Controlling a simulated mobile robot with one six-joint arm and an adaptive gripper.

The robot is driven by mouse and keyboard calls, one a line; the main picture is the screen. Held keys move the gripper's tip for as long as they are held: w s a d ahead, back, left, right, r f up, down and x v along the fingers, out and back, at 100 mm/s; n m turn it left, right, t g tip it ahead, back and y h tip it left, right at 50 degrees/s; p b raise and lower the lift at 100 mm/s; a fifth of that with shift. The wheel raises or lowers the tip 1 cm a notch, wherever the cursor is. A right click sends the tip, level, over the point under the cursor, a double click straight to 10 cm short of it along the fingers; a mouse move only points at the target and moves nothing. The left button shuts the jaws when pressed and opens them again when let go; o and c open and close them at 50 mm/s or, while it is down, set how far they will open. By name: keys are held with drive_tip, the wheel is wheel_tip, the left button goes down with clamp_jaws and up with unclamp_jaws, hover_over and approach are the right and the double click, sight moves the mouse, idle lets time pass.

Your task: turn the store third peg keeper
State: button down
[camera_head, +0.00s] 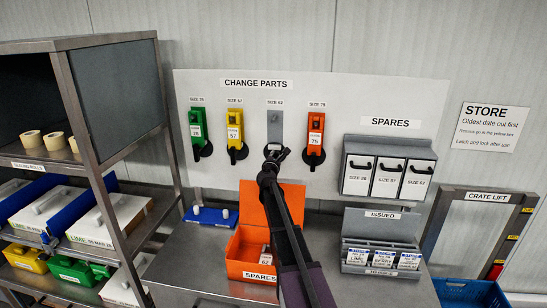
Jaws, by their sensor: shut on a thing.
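The CHANGE PARTS board (355,98) holds a row of pegs. The third peg, labelled SIZE 62, shows a bare grey backing plate (275,128) with a dark top fitting. My gripper (276,154) is at the lower end of this plate, with its jaws shut on the third peg keeper, which the gripper and my arm mostly hide. Its turn angle cannot be told. A green part (196,125), a yellow part (235,128) and an orange part (316,130) hang on the other pegs, with dark round pieces at their lower ends.
An open orange SPARES box (237,265) with a 62 tag inside stands below the board, beside my arm. A grey ISSUED card box (380,270) and a SPARES rack (362,190) are at right. Metal shelving (80,90) fills the left. The crate lift (440,215) is far right.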

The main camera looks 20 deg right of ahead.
drive_tip(key=m, duration=0.2)
drive_tip(key=f+m, duration=0.1)
drive_tip(key=m, duration=0.2)
drive_tip(key=shift+s+d+m+b, duration=0.1)
drive_tip(key=shift+d+m+b, duration=0.1)
drive_tip(key=shift+m+b, duration=0.15)
drive_tip(key=m, duration=0.2)
drive_tip(key=m+b, duration=0.1)
drive_tip(key=m, duration=0.2)
drive_tip(key=shift+d+f, duration=0.1)
drive_tip(key=shift+f, duration=0.25)
drive_tip(key=c, duration=0.5)
unclamp_jaws()
drive_tip(key=shift+s, duration=0.1)
